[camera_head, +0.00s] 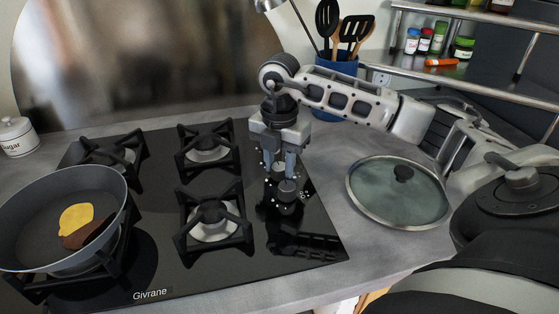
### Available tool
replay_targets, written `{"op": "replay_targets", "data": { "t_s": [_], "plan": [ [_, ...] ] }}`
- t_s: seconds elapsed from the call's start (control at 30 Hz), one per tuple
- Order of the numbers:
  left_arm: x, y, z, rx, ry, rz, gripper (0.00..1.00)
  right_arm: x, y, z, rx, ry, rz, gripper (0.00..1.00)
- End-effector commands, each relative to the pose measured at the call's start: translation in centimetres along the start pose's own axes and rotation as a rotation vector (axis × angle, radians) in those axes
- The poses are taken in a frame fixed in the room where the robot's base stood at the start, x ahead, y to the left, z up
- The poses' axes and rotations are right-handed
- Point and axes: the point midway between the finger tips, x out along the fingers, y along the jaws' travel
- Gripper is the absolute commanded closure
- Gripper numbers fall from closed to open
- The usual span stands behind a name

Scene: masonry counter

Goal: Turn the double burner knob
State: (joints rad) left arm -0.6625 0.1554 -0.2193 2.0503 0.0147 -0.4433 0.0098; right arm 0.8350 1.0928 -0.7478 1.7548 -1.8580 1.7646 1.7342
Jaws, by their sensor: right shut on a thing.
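A black glass cooktop (160,258) with several burners lies on the grey counter, and its control knobs are along its right side. My right gripper (280,172) points down over this strip, its fingers shut on a burner knob. My left gripper is not in view.
A pan (25,226) with yellow and brown food sits on the front left burner. A glass lid (385,195) lies on the counter at right. A blue utensil holder (335,68) and a shelf with jars (425,64) stand behind my right arm.

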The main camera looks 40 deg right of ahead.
Motion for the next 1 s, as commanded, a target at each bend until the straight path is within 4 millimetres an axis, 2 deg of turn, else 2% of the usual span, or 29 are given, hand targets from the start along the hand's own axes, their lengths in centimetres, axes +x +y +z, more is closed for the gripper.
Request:
{"op": "replay_targets", "data": {
  "t_s": [0.27,0.67,0.7,0.77,0.8,1.0],
  "plan": [
    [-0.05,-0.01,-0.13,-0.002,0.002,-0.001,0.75,-0.13,0.06,0.10,0.066,-0.002,0.004,0.91],
    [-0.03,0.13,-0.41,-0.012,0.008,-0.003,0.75,-0.12,0.05,0.11,0.073,-0.002,0.004,0.91],
    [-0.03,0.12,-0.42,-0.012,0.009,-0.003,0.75,-0.12,0.05,0.11,0.073,-0.002,0.004,0.66],
    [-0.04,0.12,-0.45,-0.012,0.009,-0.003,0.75,-0.12,0.05,0.10,0.073,-0.002,0.003,0.49],
    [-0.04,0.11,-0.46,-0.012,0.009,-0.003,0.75,-0.11,0.04,0.09,0.072,-0.002,0.003,0.46],
    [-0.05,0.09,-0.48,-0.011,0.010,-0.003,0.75,-0.05,0.02,0.05,0.071,-0.001,0.001,0.46]
  ]
}}
